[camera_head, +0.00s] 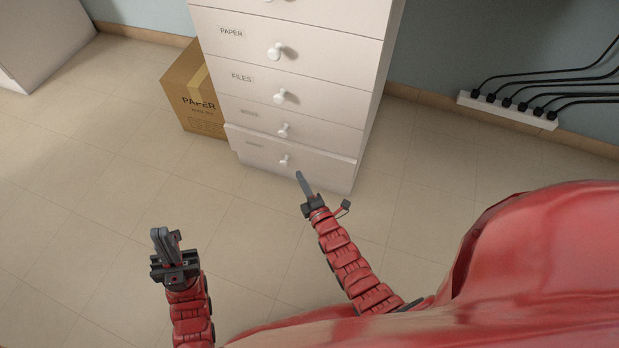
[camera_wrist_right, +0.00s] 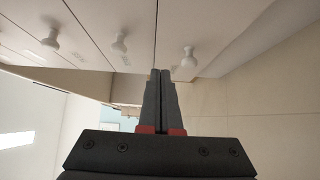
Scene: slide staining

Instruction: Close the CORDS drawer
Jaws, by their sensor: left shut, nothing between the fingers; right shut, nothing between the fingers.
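A white drawer cabinet (camera_head: 368,110) stands at the top middle of the head view. Its bottom drawer (camera_head: 310,165) sticks out a little from the front, with a round white knob (camera_head: 285,161). The labels on the two lowest drawers are too small to read, so I cannot tell which says CORDS. My right gripper (camera_head: 299,175) is shut and empty, its tip just in front of the bottom drawer, below right of the knob. In the right wrist view the shut fingers (camera_wrist_right: 160,75) point at the drawer fronts, beside a white knob (camera_wrist_right: 187,61). My left gripper (camera_head: 164,232) is shut and empty over the floor.
The upper drawers, labelled PAPER (camera_head: 300,38) and FILES (camera_head: 310,82), look flush. A cardboard box (camera_head: 205,122) marked PAPER stands left of the cabinet. A power strip (camera_head: 508,110) with several black cables lies by the wall at right. The floor before the cabinet is clear.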

